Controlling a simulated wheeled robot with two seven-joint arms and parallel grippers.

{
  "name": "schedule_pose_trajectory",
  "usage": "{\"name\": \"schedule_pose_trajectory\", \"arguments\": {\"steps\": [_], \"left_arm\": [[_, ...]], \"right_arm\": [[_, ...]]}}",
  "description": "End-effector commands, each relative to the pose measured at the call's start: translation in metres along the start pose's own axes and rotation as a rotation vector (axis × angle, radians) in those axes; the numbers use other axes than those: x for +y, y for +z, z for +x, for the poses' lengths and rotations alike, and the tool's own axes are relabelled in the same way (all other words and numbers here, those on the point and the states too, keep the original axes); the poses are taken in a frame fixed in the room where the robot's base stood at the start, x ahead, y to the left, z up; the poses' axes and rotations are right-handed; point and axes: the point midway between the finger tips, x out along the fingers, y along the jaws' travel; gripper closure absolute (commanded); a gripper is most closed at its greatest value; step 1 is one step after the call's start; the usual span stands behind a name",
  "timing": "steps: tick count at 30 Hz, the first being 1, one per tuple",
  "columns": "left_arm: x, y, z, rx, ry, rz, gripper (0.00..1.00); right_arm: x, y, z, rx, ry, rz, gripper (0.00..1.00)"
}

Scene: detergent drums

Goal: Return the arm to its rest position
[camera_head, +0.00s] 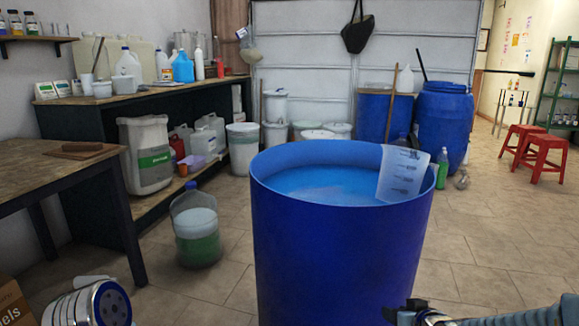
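A large open blue drum (335,250) stands in front of me, with bluish liquid (325,185) inside. A translucent container with measuring marks (402,173) sits tilted at the drum's right inner rim. No gripper is seen touching it. My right arm comes in from the lower right, and its dark gripper end (408,313) is at the bottom edge, in front of the drum's lower right side. Its fingers are too cut off to tell open from shut. Part of my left arm shows at the bottom left, but its gripper is out of view.
A wooden table (55,165) is at the left, with a clear jug of green liquid (196,232) on the floor beside it. A bench (150,88) with bottles runs behind. Blue barrels (443,122) and red stools (545,155) stand farther back. Right floor is mostly clear.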

Motion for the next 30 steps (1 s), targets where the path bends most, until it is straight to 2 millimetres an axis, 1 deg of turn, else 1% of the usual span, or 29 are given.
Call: {"name": "schedule_pose_trajectory", "arguments": {"steps": [1, 2, 3, 5, 6, 8, 9, 12, 13, 15, 18, 21, 30], "left_arm": [[0.0, 0.0, -0.001, 0.0, 0.0, 0.0, 0.13], [0.001, 0.0, -0.001, 0.0, 0.0, 0.0, 0.13], [0.001, 0.0, -0.001, 0.0, 0.0, 0.0, 0.13], [0.001, 0.0, -0.001, -0.001, 0.001, 0.001, 0.13], [0.001, 0.0, -0.002, -0.001, 0.001, 0.001, 0.13], [0.001, 0.0, -0.002, -0.001, 0.001, 0.001, 0.13], [0.002, 0.0, -0.002, -0.001, 0.001, 0.001, 0.13], [0.002, 0.001, -0.003, -0.001, 0.001, 0.001, 0.13], [0.002, 0.001, -0.003, -0.001, 0.001, 0.001, 0.13], [0.002, 0.001, -0.003, -0.001, 0.001, 0.001, 0.13], [0.002, 0.001, -0.003, -0.002, 0.002, 0.001, 0.13], [0.002, 0.001, -0.003, -0.002, 0.002, 0.002, 0.13], [0.002, 0.001, -0.003, -0.002, 0.002, 0.001, 0.13]], "right_arm": [[-0.012, 0.042, 0.02, -0.099, -0.019, 0.03, 0.63], [-0.019, 0.067, 0.029, -0.153, -0.028, 0.051, 0.63], [-0.028, 0.099, 0.039, -0.225, -0.04, 0.08, 0.63], [-0.043, 0.149, 0.048, -0.337, -0.055, 0.126, 0.63], [-0.053, 0.182, 0.051, -0.411, -0.064, 0.156, 0.63], [-0.069, 0.229, 0.051, -0.516, -0.075, 0.2, 0.63], [-0.078, 0.257, 0.047, -0.581, -0.081, 0.228, 0.63], [-0.1, 0.315, 0.035, -0.719, -0.09, 0.288, 0.63], [-0.105, 0.328, 0.03, -0.752, -0.092, 0.302, 0.63], [-0.115, 0.35, 0.021, -0.812, -0.095, 0.328, 0.63], [-0.123, 0.368, 0.013, -0.86, -0.096, 0.349, 0.63], [-0.125, 0.373, 0.011, -0.874, -0.096, 0.355, 0.63], [-0.125, 0.372, 0.011, -0.871, -0.096, 0.354, 0.63]]}}
